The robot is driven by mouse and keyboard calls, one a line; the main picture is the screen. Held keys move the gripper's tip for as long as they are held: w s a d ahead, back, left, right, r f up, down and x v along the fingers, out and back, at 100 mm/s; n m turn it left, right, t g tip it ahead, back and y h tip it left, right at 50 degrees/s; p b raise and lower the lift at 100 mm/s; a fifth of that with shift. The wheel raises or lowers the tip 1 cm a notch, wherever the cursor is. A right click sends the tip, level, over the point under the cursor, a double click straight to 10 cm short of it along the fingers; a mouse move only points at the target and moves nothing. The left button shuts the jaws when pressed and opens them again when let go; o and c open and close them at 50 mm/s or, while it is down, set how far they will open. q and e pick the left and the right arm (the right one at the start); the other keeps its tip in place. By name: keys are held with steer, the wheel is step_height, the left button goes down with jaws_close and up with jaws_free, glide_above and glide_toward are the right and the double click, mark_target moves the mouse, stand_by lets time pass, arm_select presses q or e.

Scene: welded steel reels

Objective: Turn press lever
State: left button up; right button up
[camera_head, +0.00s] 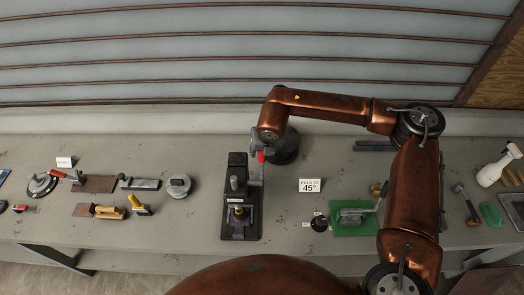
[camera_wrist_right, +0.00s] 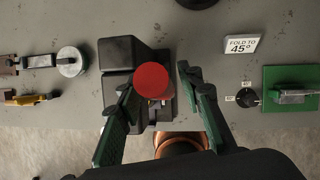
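The black press (camera_head: 238,222) stands upright on the grey workbench, left of centre in the head view. Its lever ends in a red knob (camera_head: 261,157), which shows large in the wrist view (camera_wrist_right: 152,80). My right gripper (camera_head: 264,147) is at the knob, coming from above and behind. In the wrist view its green fingers (camera_wrist_right: 156,85) are apart, with the knob between them near the tips. The left finger looks close to the knob; a gap shows on the right. I cannot tell whether they touch. The gripper hides part of the lever. My left gripper is not in view.
A "FOLD TO 45°" sign (camera_head: 311,186) and a green plate (camera_head: 354,218) with a grey clamp lie to the right. Trowels and a round grey tin (camera_head: 179,186) lie to the left. Bench between tin and press is clear.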

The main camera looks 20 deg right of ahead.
jaws_close()
stand_by(0.5)
